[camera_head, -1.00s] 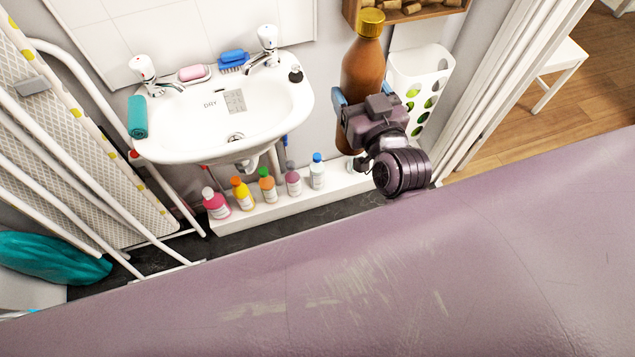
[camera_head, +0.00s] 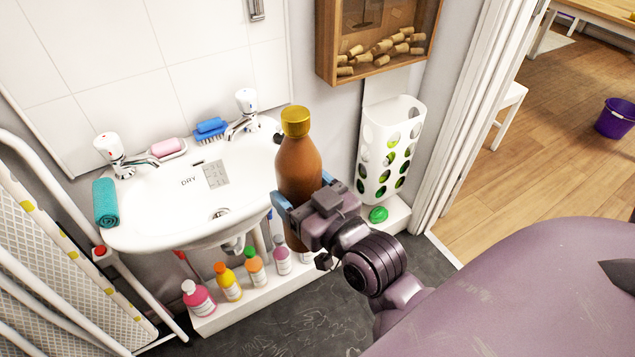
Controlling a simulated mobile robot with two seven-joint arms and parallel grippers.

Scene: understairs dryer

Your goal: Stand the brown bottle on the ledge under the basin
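The brown bottle (camera_head: 297,165) has a gold cap and stands nearly upright in the air, in front of the basin's right edge. My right gripper (camera_head: 305,192) is shut on it, with blue finger pads on either side of its body. The bottle's lower end is partly hidden behind the gripper. The white ledge (camera_head: 262,297) runs low along the wall under the white basin (camera_head: 160,214). Several small bottles, such as a pink one (camera_head: 198,298) and a yellow one (camera_head: 229,283), stand on its left and middle parts. My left gripper is not in view.
A white holder with round holes (camera_head: 388,150) hangs on the wall right of the bottle. A green round item (camera_head: 378,214) lies on the ledge's right part. A wooden cork box (camera_head: 380,40) hangs above. A folded ironing board (camera_head: 60,260) stands at left.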

